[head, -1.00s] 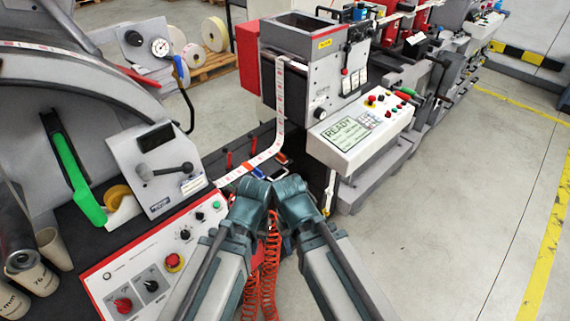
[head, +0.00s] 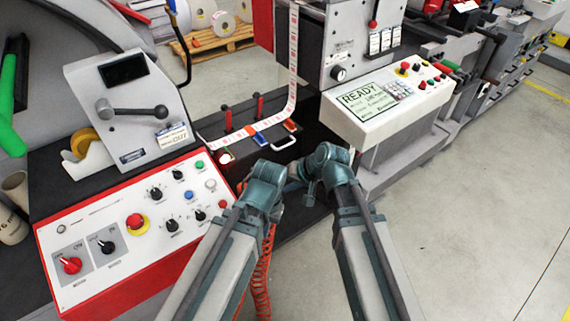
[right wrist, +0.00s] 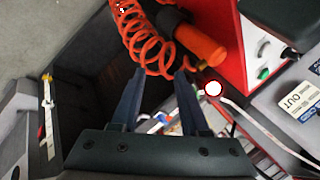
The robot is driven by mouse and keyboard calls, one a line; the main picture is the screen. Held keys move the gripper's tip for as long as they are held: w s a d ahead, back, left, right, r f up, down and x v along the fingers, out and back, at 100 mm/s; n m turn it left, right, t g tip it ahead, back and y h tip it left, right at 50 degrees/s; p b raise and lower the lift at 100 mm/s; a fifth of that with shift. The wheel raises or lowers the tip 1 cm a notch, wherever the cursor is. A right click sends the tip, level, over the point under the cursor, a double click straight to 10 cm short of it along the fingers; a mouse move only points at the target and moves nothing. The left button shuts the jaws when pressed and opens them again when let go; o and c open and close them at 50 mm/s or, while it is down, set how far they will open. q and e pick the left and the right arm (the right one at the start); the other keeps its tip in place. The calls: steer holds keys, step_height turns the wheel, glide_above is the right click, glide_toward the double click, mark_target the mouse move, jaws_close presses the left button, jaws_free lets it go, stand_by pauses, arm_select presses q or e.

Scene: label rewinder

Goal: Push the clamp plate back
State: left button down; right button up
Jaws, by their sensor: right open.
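No part is plainly marked as the clamp plate. The small fittings by the label web are a blue piece (head: 259,138), an orange piece (head: 290,126) and a white loop handle (head: 284,144), on the dark bed between the two machine parts. My left gripper (head: 288,178) is just in front of these fittings; its fingers are too hidden to read. My right gripper (head: 311,186) is close beside it, to the right. In the right wrist view the right gripper (right wrist: 160,72) is open with nothing between its fingers. I see no contact with the fittings.
A red-edged control panel (head: 140,215) with knobs is on the left. A console (head: 385,105) reading READY is on the right. The label web (head: 293,60) rises behind the fittings. An orange coiled hose (right wrist: 145,40) hangs close to my right fingers. Open floor (head: 490,190) lies right.

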steer(key=w+d+f+m+t+y+b, duration=0.2)
steer(key=w+f+m+t+y+b, duration=0.15)
steer(key=w+f+b, duration=0.4)
steer(key=m+t+b, duration=0.6)
steer(key=m+b, duration=0.1)
steer(key=b, duration=0.3)
glide_toward(285, 146)
arm_select(q)
step_height(285, 146, down, 23)
steer(key=b, duration=0.2)
steer(key=shift+r, duration=0.15)
arm_select(e)
steer(key=shift+n+g+h, duration=0.25)
steer(key=shift+h, duration=0.1)
steer(key=x, duration=1)
steer(key=shift+w+a+r, duration=0.15)
steer(key=shift+w, duration=0.05)
steer(key=shift+c, duration=0.2)
jaws_close()
